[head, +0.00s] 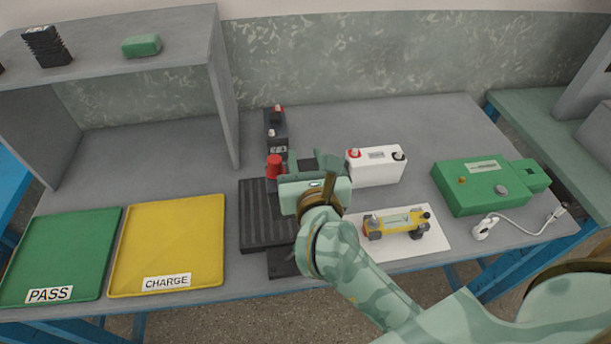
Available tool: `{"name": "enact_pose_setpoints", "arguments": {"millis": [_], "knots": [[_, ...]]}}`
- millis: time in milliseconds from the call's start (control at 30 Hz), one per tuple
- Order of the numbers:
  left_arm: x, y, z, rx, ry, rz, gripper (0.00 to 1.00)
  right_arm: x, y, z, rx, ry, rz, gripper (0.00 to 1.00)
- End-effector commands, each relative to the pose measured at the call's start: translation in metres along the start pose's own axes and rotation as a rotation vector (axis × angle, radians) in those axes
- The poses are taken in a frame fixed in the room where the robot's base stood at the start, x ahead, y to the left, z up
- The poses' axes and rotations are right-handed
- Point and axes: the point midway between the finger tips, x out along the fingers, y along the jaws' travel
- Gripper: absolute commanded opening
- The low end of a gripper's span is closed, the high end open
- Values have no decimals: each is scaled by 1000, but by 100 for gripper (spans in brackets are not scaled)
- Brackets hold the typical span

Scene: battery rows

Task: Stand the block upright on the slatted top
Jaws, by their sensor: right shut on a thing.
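The slatted top (262,218) is a dark ribbed plate lying on the grey table, left of the middle. My right gripper (303,176) is over the right rear part of the slatted top, reaching in from the right. It is shut on the block, which is mostly hidden by the gripper. A red round part (274,166) shows at the gripper's left side; I cannot tell whether it belongs to the block. I cannot tell the block's tilt or whether it touches the slats. My left gripper is not in view.
A dark battery (275,132) stands behind the slatted top, and a white battery (377,168) stands to the right. A yellow device (397,224) lies on a white mat (437,243). A green box (483,187) is farther right. Yellow (170,235) and green (62,250) trays lie left.

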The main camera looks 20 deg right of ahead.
Motion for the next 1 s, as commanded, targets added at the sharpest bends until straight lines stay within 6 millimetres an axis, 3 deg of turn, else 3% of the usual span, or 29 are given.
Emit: {"name": "enact_pose_setpoints", "arguments": {"millis": [200,400,667,1000], "knots": [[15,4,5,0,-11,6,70,48,31,-17,2,-7,1,0],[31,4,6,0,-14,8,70,77,47,-48,-1,-5,1,0],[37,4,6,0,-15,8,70,92,56,-61,1,-9,2,0],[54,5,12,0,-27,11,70,103,60,-98,1,-7,2,0]]}}
